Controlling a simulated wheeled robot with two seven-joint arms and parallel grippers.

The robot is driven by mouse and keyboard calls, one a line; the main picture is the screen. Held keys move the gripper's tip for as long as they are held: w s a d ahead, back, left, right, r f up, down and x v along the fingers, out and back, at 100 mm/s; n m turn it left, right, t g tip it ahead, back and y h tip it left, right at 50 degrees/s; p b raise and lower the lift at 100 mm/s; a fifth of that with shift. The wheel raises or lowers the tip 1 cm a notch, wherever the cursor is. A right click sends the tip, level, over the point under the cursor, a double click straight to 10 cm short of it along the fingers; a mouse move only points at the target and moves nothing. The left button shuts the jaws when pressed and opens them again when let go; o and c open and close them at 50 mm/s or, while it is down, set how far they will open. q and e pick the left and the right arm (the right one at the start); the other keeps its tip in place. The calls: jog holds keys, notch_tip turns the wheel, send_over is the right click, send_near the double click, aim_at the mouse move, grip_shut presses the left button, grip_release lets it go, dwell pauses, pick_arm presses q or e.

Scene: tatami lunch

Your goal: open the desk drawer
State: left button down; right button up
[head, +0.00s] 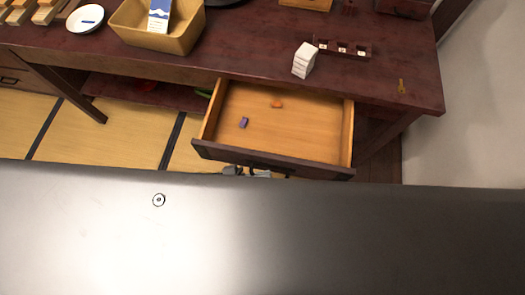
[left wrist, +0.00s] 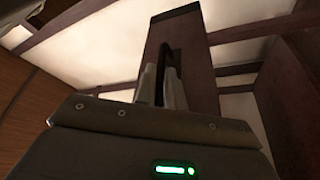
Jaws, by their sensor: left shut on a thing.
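The desk drawer (head: 300,120) stands well out from the desk (head: 405,95), its light wooden inside showing. A purple block (head: 244,122) and a small orange item (head: 277,104) lie in it. The drawer's dark front (head: 215,151) faces me, with its dark handle (head: 285,171) partly hidden. My left gripper (head: 246,172) is at the handle, mostly hidden behind my own body. In the left wrist view its fingers (left wrist: 160,82) are closed about the dark handle (left wrist: 163,62) in front of the drawer front (left wrist: 205,60). My right gripper is in neither view.
Tatami floor (head: 110,140) lies left of the drawer. A grey wall (head: 480,110) stands at right.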

pick_arm(q)
jog(key=shift+r, duration=0.1)
jog(key=c, duration=1.5)
grip_release()
